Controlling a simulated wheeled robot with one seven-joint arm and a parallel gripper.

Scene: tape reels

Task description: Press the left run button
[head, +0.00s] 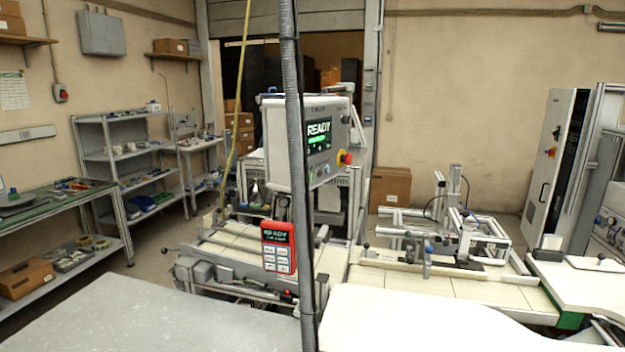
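A grey control panel (340,115) stands on the machine at the middle, with a lit screen (319,131) reading READY. Small round buttons (326,168) sit below the screen; they are too small to tell which is the left run button, and the dark hose in front hides part of the panel's left side. A red emergency stop (346,158) is at the panel's right. A red hand-held pendant (278,262) with a READY display and several pale keys hangs lower, left of the hose. My gripper is not in view.
A dark ribbed hose (298,200) runs vertically through the foreground. A grey table (150,315) is at lower left and a white surface (410,320) at lower right. A conveyor (440,285) with a metal frame lies right of the panel. Shelves (130,155) line the left.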

